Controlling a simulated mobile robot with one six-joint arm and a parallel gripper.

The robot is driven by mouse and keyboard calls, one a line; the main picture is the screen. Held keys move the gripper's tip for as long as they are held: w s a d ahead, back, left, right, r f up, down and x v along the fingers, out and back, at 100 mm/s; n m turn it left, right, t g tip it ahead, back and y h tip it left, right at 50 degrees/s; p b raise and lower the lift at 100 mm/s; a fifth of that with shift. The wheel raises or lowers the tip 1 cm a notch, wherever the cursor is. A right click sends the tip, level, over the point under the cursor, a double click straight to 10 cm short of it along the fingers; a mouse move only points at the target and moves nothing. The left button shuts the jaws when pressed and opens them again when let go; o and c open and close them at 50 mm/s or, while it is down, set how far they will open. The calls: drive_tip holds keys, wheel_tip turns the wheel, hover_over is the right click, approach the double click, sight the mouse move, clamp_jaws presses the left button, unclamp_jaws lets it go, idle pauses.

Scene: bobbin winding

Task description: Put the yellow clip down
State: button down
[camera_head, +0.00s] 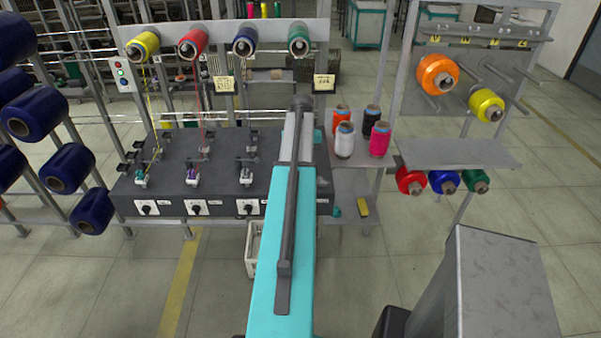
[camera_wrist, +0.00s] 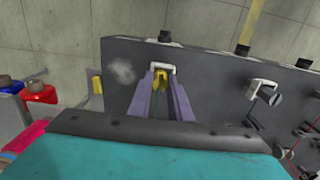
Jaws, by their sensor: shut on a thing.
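The yellow clip (camera_wrist: 160,82) shows in the wrist view between the purple fingers of my gripper (camera_wrist: 162,88), which are shut on it. The clip is over the dark top of the winding machine (camera_wrist: 120,95), close to a white bracket (camera_wrist: 162,66) near one edge. I cannot tell whether the clip touches the bracket or the machine top. In the head view my turquoise arm reaches over the right part of the machine (camera_head: 150,185) and hides the gripper and clip.
Another yellow piece (camera_head: 362,207) lies on the side shelf right of the machine. Orange, black, white and pink cones (camera_head: 345,140) stand behind it. Bobbin stations with white holders (camera_head: 192,178) line the machine's front. A spool rack (camera_head: 455,150) stands at the right.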

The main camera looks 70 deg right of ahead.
drive_tip(key=c, duration=1.6)
unclamp_jaws()
drive_tip(key=shift+c, duration=0.2)
drive_tip(key=shift+r, duration=0.15)
wheel_tip(320, 180, up, 12)
drive_tip(key=p, duration=0.6)
drive_tip(key=shift+f, duration=0.2)
